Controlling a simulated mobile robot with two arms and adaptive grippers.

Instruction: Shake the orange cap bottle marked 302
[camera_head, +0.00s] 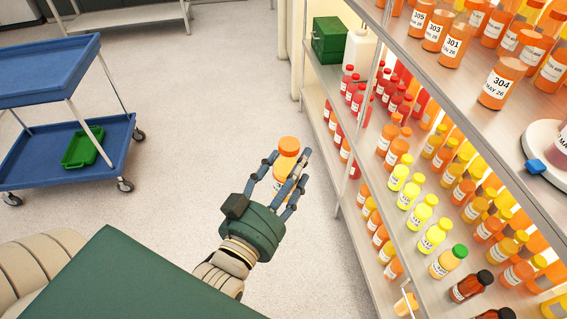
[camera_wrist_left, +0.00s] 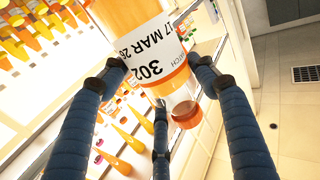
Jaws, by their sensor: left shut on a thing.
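My left gripper (camera_head: 284,180) holds an orange-cap bottle (camera_head: 286,160) above the open floor, left of the shelf. In the head view the orange cap points up and away, and the fingers cover much of the body. In the left wrist view the same bottle (camera_wrist_left: 152,62) sits between my fingers (camera_wrist_left: 158,80). Its white label reads 302, with a date line 17 MAR 26. The bottle appears tilted in that view. My right gripper is not in view.
A metal shelf (camera_head: 352,190) with several rows of red, orange and yellow bottles stands at the right. Another bottle, marked 304 (camera_head: 502,82), stands on its upper level. A blue cart (camera_head: 60,165) with a green tray (camera_head: 83,147) is at the left. Floor between them is clear.

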